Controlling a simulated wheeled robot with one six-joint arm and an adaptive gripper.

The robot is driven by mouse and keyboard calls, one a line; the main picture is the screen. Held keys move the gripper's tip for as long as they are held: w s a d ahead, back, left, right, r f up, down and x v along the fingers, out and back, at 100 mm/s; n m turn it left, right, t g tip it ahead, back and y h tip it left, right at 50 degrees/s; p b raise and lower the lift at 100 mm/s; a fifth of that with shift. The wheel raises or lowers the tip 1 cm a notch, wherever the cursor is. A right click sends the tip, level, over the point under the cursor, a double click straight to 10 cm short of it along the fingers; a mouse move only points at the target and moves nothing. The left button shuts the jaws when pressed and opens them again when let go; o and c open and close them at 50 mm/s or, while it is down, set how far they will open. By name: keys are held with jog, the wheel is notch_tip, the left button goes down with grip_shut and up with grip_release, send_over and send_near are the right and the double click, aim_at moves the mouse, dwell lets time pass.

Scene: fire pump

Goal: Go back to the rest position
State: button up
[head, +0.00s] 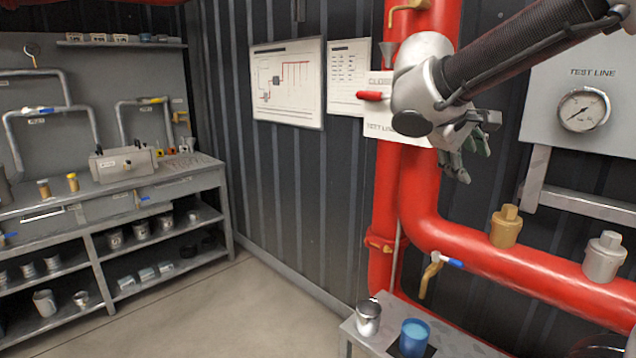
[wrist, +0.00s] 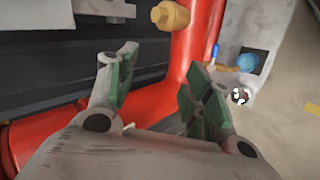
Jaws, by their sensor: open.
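My gripper (head: 467,158) is in the upper right of the head view, in front of the red pipe (head: 418,200). It is open, with nothing between its fingers. In the wrist view its two green-padded fingers (wrist: 158,92) stand apart. A red-handled valve lever (head: 371,96) sticks out left of my wrist, by a sign that is partly hidden by my arm.
A blue-handled tap (head: 431,271) and a brass fitting (head: 506,227) are on the red pipe. A workbench (head: 105,200) stands left; the floor between is clear.

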jog(key=s+d+f+m+y, duration=0.3)
jog(key=s+f, duration=0.1)
jog(key=s, duration=0.6)
jog(key=s+d+f+m+g+y, duration=0.1)
jog(key=s+d+f+y, duration=0.3)
jog(key=s, duration=0.5)
jog(key=shift+s+f+m+y, duration=0.3)
jog(key=shift+s+m, duration=0.05)
jog(key=shift+m, duration=0.55)
